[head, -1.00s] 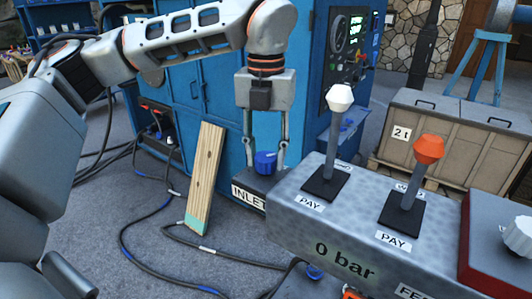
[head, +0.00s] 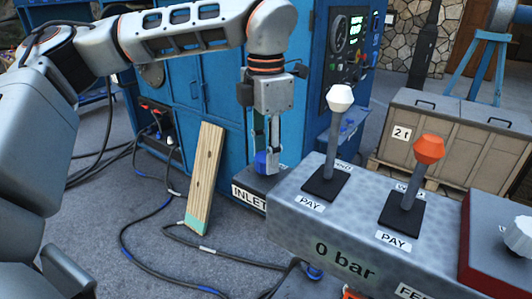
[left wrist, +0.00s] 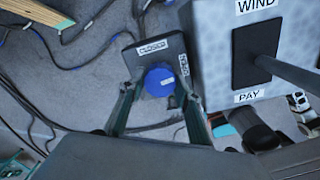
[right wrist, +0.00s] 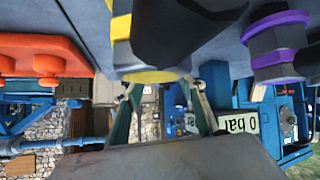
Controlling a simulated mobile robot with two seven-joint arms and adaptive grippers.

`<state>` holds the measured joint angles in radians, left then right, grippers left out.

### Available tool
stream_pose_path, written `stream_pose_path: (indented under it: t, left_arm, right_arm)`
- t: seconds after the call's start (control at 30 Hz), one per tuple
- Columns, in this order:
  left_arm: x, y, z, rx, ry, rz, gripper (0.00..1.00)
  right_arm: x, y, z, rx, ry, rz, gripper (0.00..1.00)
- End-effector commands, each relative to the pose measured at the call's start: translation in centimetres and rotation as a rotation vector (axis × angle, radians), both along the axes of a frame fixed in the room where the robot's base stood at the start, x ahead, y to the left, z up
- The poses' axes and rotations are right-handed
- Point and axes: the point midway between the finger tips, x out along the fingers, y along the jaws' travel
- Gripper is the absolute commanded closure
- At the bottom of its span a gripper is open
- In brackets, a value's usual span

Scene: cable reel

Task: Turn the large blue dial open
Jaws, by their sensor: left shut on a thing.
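The round blue dial (head: 261,164) stands on a dark box behind the "INLET" label (head: 249,196). My left gripper (head: 267,168) points down over it, its fingers on either side. In the left wrist view the dial (left wrist: 160,80) lies between the fingertips of my left gripper (left wrist: 158,84), shut on it. A "CLOSED" label (left wrist: 152,47) and an "OPEN" label (left wrist: 184,65) are beside the dial. A small pale mark shows on the dial's face. My right gripper (right wrist: 165,92) shows only in the right wrist view, fingers apart, with nothing seen held.
The grey control console (head: 300,215) with white-knobbed (head: 341,96) and orange-knobbed (head: 429,149) levers stands close right of my left gripper. A wooden plank (head: 206,175) leans on the blue cabinet (head: 215,100) to the left. Cables (head: 150,215) lie on the floor.

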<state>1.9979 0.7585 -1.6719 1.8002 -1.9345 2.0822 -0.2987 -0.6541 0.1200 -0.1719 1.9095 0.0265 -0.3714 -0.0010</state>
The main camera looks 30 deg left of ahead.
Motion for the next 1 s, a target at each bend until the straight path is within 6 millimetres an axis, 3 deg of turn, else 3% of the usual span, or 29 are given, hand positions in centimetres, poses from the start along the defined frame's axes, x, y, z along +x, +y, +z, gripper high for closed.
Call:
stream_pose_path:
  t: [0.3,0.87,0.9,0.93,1.0]
  left_arm:
    - [0.02,0.00,0.01,0.000,-0.001,-0.122,0.89]
    - [0.02,-0.02,0.02,0.000,-0.001,-0.148,0.89]
    - [0.02,-0.02,0.02,0.000,-0.001,-0.148,0.57]
    - [0.02,-0.02,0.02,0.000,-0.001,-0.148,0.50]
    - [0.02,-0.01,0.02,0.000,-0.001,-0.147,0.50]
  right_arm:
    - [-0.01,0.01,0.00,0.000,0.000,0.000,0.60]
    - [-0.02,0.01,0.00,0.001,0.000,-0.001,0.60]
    - [-0.02,0.01,0.00,0.001,0.000,-0.001,0.60]
    - [-0.02,0.01,0.00,0.001,0.000,-0.001,0.60]
    - [-0.02,0.01,0.00,0.001,0.000,-0.001,0.60]
